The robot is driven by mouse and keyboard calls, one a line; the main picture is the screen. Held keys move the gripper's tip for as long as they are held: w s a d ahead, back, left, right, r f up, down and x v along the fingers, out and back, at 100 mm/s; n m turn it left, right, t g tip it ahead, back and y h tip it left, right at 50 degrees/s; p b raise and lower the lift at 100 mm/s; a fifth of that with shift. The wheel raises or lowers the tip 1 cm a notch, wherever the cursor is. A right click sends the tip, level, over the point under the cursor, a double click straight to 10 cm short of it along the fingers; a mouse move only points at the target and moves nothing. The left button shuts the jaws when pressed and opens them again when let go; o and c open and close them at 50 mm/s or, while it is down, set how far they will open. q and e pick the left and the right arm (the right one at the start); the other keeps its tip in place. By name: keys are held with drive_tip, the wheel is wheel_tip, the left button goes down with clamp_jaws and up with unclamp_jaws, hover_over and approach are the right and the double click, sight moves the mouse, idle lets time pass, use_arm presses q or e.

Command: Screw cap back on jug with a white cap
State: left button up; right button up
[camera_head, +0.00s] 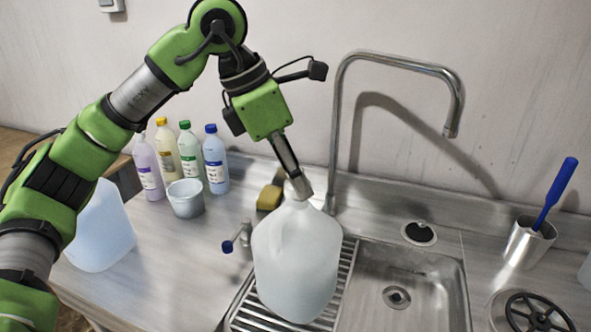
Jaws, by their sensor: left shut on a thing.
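A whitish translucent jug (297,258) stands upright on the slatted drain rack beside the sink basin. My left gripper (300,190) points down at the jug's neck, with its fingers close together. It is shut on the white cap (289,188), of which only a small pale edge shows beside the fingers. The cap is at the top of the neck; the fingers hide the join, so I cannot tell how it is seated. My right gripper is not in view.
A tall curved faucet (338,130) stands behind the jug. A yellow sponge (269,197), a metal cup (186,198) and several bottles (215,160) are to its left. Another pale jug (100,232) stands partly behind my left arm. The sink basin (425,295) is clear.

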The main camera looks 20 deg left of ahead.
use_arm(q)
drive_tip(key=shift+s+f, duration=0.1)
drive_tip(key=shift+f, duration=0.1)
drive_tip(key=o, duration=0.9)
drive_tip(key=shift+o, duration=0.2)
drive_tip(key=shift+r, duration=0.3)
drive_tip(key=shift+f+n+y, duration=0.1)
drive_tip(key=shift+n+y, duration=0.2)
drive_tip(key=shift+n, duration=0.3)
drive_tip(key=n+t+b, duration=0.1)
drive_tip(key=n, duration=0.2)
drive_tip(key=shift+d+y, duration=0.1)
drive_tip(key=shift+y, duration=0.3)
drive_tip(key=shift+n, duration=0.7)
drive_tip(key=shift+t, duration=0.3)
